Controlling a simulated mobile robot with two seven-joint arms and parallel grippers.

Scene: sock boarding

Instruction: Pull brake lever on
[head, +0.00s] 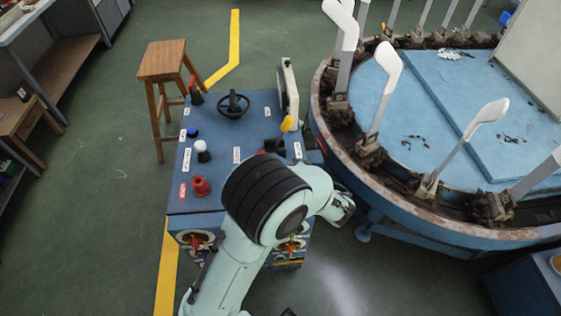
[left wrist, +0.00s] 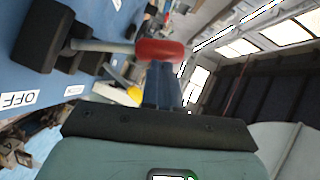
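The brake lever has a red knob (left wrist: 160,50) on a grey shaft (left wrist: 100,45) and a black base (left wrist: 42,35), all in the left wrist view. An "OFF" label (left wrist: 18,99) lies near its base. The fingers of my left gripper (left wrist: 164,82) are close together, with their tips right by the red knob. I cannot tell whether they touch it, and the knob does not look clasped between them. My right gripper is not in view.
The blue console (head: 225,155) carries a black wheel (head: 233,105), a red button (head: 201,186), a white knob (head: 202,147) and a yellow knob (head: 287,124). A round blue machine (head: 330,135) with white paddles stands close on the right. A wooden stool (head: 163,60) stands behind.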

